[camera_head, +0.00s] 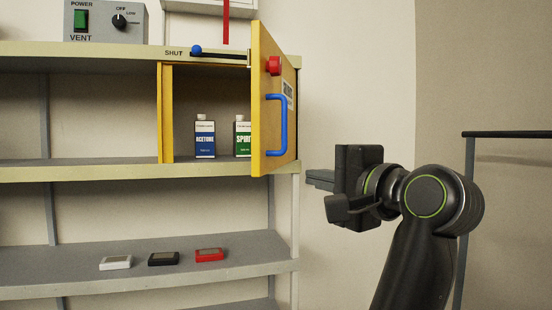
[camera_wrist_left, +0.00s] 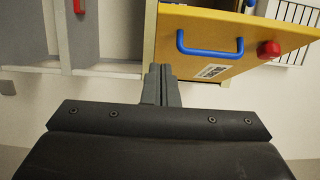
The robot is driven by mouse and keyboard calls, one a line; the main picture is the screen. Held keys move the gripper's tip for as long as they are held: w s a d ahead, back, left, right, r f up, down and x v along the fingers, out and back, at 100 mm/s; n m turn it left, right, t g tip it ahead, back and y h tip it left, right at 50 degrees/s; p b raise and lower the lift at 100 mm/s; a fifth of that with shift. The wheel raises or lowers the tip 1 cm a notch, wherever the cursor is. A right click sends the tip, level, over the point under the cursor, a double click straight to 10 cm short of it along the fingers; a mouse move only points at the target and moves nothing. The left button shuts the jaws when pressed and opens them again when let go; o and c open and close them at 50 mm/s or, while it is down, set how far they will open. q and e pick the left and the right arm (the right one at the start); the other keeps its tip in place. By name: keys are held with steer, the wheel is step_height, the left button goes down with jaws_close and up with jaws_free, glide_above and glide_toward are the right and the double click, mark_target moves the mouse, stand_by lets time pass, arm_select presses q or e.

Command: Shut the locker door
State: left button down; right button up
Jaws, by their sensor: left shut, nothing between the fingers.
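The yellow locker door (camera_head: 266,105) stands open, swung outward from the right side of the locker (camera_head: 166,115). It has a blue handle (camera_head: 285,125) and a red knob (camera_head: 273,66). In the left wrist view the door (camera_wrist_left: 215,68), blue handle (camera_wrist_left: 210,51) and red knob (camera_wrist_left: 268,49) show ahead of the fingers. My left gripper (camera_head: 318,180) is shut and empty, right of the door and apart from it in the head view. Its closed fingers show in the left wrist view (camera_wrist_left: 160,85). My right gripper is in neither view.
Inside the locker stand an acetone bottle (camera_head: 204,138) and a green-labelled bottle (camera_head: 243,138). Above is a slider with a blue knob (camera_head: 197,50) beside the word SHUT. A vent box (camera_head: 105,22) stands on top. Small white, black and red items lie on the lower shelf (camera_head: 60,271).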

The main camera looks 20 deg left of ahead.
mark_target(264, 172)
arm_select(q)
steer(key=w+a+p, duration=0.1)
steer(key=a, duration=0.1)
steer(key=w+a+p, duration=0.1)
steer(key=a+p, duration=0.1)
steer(key=a, duration=0.1)
steer(key=w+a+p, duration=0.1)
steer(key=a+p, duration=0.1)
steer(key=shift+w+a, duration=0.4)
steer(key=shift+s+a+p, duration=0.15)
steer(key=shift+a+p, duration=0.15)
steer(key=shift+a, duration=0.1)
